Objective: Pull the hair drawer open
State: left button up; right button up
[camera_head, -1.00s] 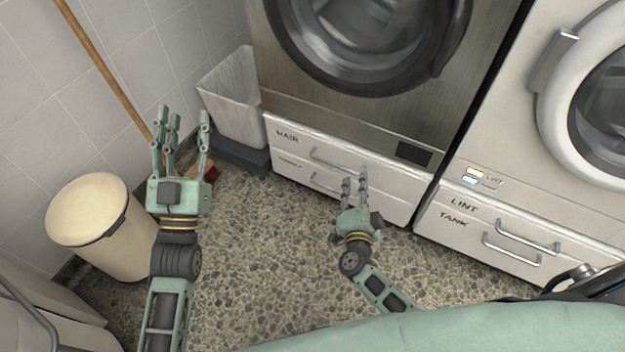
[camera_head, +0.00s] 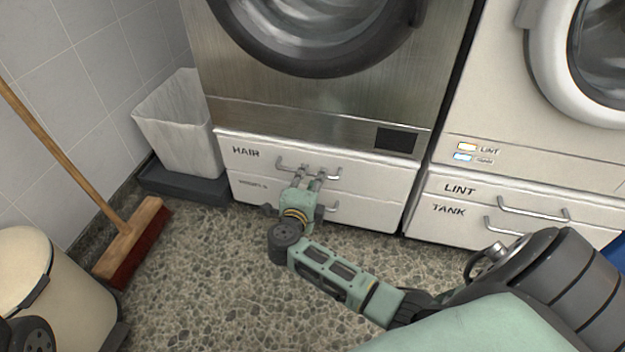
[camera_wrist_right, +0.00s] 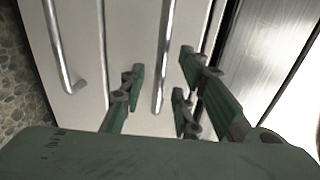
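The white hair drawer (camera_head: 382,178), labelled HAIR, is the upper drawer under the steel dryer and looks shut. Its metal bar handle (camera_head: 285,163) is partly covered by my right gripper (camera_head: 309,174), which is at the handle. In the right wrist view, the hair handle (camera_wrist_right: 166,50) runs between the open fingers of the right gripper (camera_wrist_right: 160,90), one on its left and two on its right. I cannot tell whether they touch it. My left gripper is not in view.
A lower drawer with its own handle (camera_head: 332,208) sits right below. A white bin (camera_head: 180,125) and a broom (camera_head: 130,240) stand left. A cream bin (camera_head: 70,290) is nearer. LINT and TANK drawers (camera_head: 470,225) are right. Speckled floor in front is clear.

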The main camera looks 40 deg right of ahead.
aim_at(314, 175)
jog(key=shift+b+x, duration=0.55)
jog(key=shift+x, duration=0.95)
jog(key=shift+c, duration=0.4)
grip_shut()
